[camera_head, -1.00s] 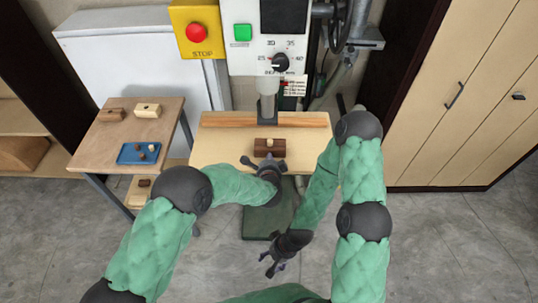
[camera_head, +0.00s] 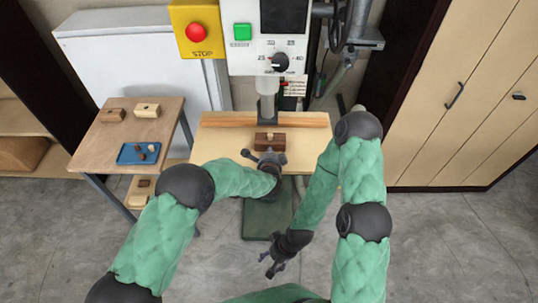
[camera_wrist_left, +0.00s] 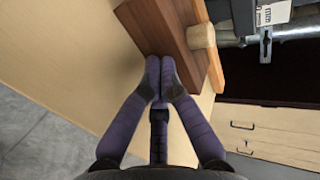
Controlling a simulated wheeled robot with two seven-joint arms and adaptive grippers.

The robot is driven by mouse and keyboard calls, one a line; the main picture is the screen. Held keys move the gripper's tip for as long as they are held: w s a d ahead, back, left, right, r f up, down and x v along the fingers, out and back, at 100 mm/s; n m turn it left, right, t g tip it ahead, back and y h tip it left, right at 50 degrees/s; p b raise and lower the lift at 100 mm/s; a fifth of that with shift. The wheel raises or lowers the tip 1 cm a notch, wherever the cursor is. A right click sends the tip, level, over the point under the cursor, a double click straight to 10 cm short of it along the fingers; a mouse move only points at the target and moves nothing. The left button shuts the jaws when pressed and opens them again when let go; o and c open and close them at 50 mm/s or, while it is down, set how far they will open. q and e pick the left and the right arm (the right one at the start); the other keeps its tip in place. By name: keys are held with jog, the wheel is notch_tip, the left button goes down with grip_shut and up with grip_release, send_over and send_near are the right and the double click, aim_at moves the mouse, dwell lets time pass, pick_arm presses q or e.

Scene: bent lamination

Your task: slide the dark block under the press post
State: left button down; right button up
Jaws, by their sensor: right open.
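The dark block (camera_head: 278,136) lies on the light wooden worktop (camera_head: 222,142), in front of the press post (camera_head: 267,104). My left gripper (camera_head: 266,156) is at the block's near side. Its fingers (camera_wrist_left: 160,70) are closed together, tips at the block's face and seemingly touching it; nothing is between them. My right gripper (camera_head: 278,265) is open and empty, low in front of the worktop.
A wooden strip (camera_head: 222,119) runs along the worktop's back edge. A side table (camera_head: 95,147) at left holds a blue tray (camera_head: 128,154) and two small blocks. The press housing carries a red stop button (camera_head: 196,32) and a dial (camera_head: 280,62). Cabinets stand at right.

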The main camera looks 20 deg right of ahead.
aim_at(270, 144)
pick_arm(q)
jog(key=shift+w+d, duration=0.15)
jog(key=shift+w, duration=0.45)
jog(key=shift+w+d, duration=0.15)
jog(key=shift+w, duration=0.4)
jog(key=shift+w, duration=0.1)
jog(key=shift+w+d, duration=0.25)
jog(key=shift+w, duration=0.6)
jog(key=shift+w+d, duration=0.25)
jog(key=shift+w, duration=0.55)
jog(key=shift+w+d, duration=0.1)
jog(key=shift+w, duration=0.2)
jog(key=shift+s, duration=0.15)
jog(key=shift+f+p+v, duration=0.2)
jog(key=shift+p+v, duration=0.5)
jog(key=shift+v, duration=0.35)
jog(key=shift+s+a+r+p, duration=0.1)
jog(key=shift+s+a+p, duration=0.35)
jog(key=shift+s, duration=0.65)
jog(key=shift+s+a+r+p, duration=0.15)
jog(key=shift+s+p, duration=0.4)
jog(key=shift+s, duration=0.6)
jog(key=shift+s+a+r+p, duration=0.1)
jog(key=shift+s+a+p, duration=0.35)
jog(key=shift+s, duration=0.65)
jog(key=shift+f, duration=0.1)
